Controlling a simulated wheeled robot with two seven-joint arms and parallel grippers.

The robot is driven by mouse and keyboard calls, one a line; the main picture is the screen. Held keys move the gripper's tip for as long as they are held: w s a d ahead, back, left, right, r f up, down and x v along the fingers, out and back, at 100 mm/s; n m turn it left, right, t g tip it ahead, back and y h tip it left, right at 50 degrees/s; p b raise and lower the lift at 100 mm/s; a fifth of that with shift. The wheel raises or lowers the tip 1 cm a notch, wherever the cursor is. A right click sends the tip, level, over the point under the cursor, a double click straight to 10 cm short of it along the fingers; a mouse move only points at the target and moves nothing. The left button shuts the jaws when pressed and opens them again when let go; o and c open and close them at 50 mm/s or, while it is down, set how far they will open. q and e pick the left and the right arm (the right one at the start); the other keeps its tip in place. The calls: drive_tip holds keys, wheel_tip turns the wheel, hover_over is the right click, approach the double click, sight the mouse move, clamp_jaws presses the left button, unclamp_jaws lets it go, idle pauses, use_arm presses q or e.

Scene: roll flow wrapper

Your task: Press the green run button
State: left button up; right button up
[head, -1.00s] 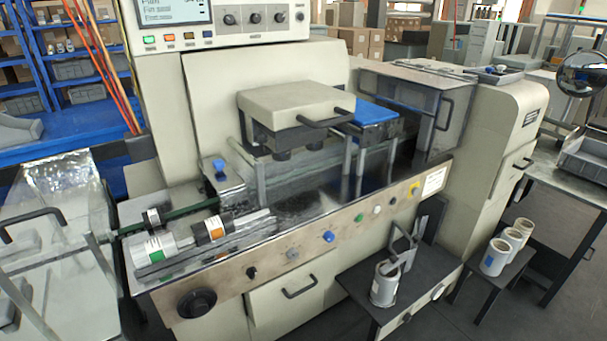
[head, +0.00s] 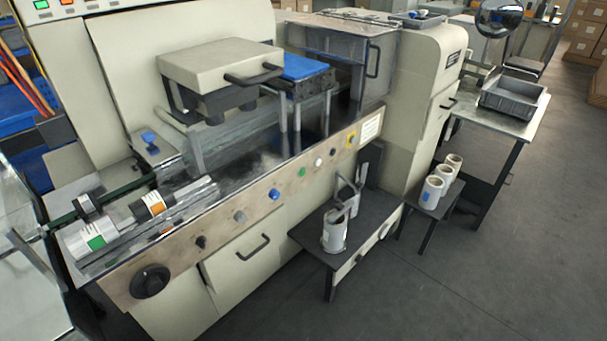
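A small green button (head: 302,172) sits on the beige front panel strip (head: 225,200) of the wrapper, in a row with a white button (head: 318,162) and a blue button (head: 274,194). A black knob (head: 332,152) and a yellow switch (head: 351,141) are to its right. Another green button (head: 41,5) shows on the upper console at the top left edge, beside a red-orange one. Neither of my grippers is in view, and nothing covers the front panel buttons.
A dark stand (head: 364,220) with a white roll (head: 334,232) juts out below the panel. A low stool (head: 448,206) with several rolls stands to the right. A side table (head: 520,108) holds a grey bin (head: 514,98). The floor (head: 470,290) at front right is clear.

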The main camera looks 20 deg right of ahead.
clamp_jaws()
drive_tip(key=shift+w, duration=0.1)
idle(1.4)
